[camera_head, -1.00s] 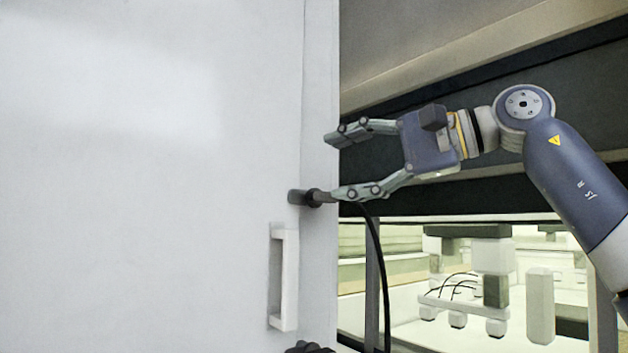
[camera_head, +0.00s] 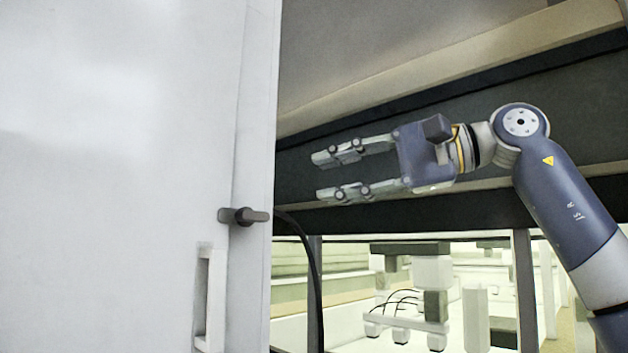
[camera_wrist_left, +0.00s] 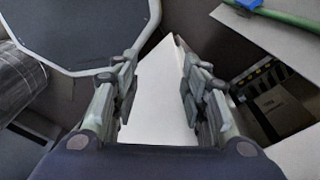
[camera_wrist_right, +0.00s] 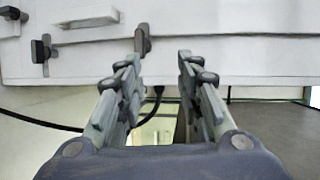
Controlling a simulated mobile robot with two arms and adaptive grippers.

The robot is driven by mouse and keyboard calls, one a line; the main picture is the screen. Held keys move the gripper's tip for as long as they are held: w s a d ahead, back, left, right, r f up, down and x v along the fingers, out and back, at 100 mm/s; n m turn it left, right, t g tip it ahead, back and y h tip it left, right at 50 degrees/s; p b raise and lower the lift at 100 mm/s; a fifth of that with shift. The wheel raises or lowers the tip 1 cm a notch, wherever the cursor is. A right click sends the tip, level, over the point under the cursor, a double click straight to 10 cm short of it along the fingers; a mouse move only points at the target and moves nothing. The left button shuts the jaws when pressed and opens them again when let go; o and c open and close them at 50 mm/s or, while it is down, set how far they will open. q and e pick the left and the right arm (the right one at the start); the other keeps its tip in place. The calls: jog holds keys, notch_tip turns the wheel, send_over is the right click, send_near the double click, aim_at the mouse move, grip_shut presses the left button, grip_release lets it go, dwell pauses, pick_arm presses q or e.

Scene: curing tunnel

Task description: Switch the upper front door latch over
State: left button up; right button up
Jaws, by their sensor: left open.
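The upper latch (camera_head: 243,216) is a dark grey lever on the white door (camera_head: 120,180), close to its right edge and above the white handle (camera_head: 203,300). It lies about horizontal. My right gripper (camera_head: 322,176) is to the right of the latch and slightly higher, apart from it, with parted, empty fingers. In the right wrist view a dark lever (camera_wrist_right: 142,40), apparently this latch, is on the white panel beyond the fingertips. My left gripper (camera_wrist_left: 157,75) shows only in the left wrist view, open, with nothing seen held.
A second dark lever (camera_wrist_right: 42,52) shows on the panel in the right wrist view. A black cable (camera_head: 314,280) hangs beside the door edge. The opening at right shows a lit interior with a white fixture (camera_head: 433,270). A dark beam (camera_head: 450,150) runs behind my right gripper.

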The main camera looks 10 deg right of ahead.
jog(key=shift+s+r+p, duration=0.25)
jog(key=shift+s+p, duration=0.1)
jog(key=shift+s, duration=0.6)
